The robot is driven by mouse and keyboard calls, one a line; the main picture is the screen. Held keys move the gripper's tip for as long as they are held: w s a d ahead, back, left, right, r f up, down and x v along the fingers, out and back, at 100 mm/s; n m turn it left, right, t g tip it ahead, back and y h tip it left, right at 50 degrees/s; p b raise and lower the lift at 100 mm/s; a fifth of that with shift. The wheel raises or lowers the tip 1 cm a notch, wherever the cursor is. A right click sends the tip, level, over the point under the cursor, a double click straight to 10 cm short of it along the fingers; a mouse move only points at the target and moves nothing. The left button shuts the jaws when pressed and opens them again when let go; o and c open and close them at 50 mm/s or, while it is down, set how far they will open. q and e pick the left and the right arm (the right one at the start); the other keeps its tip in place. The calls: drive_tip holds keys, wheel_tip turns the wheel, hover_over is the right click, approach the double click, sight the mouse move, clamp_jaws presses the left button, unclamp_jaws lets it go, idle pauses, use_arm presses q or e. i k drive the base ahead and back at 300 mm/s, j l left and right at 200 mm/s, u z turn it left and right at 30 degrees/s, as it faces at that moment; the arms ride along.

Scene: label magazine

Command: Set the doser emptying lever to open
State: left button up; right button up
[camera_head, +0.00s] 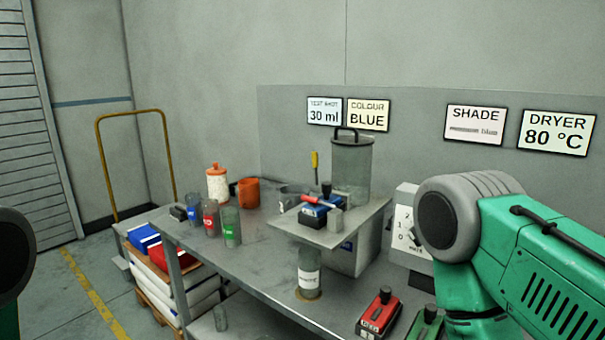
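A red block (379,314) and a green block (426,325), each with a black knob, lie at the bench's front. My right arm comes in at the right, and a dark part of my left arm shows at the left edge. Neither gripper is in view.
A labelled jar (309,273) stands under the platform's front edge. Small blue, red and green cups (231,226), a white bottle (217,184) and an orange container (248,192) stand at the left. A white dial box (408,228) is beside my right arm. A yellow cart handle (97,160) is behind.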

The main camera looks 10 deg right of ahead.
sight(315, 158)
drive_tip(key=i+j+z, duration=0.3)
drive_tip(key=j+z, duration=0.25)
drive_tip(key=i+j+z, duration=0.3)
drive_tip(key=j, duration=0.2)
drive_tip(key=j+z, duration=0.3)
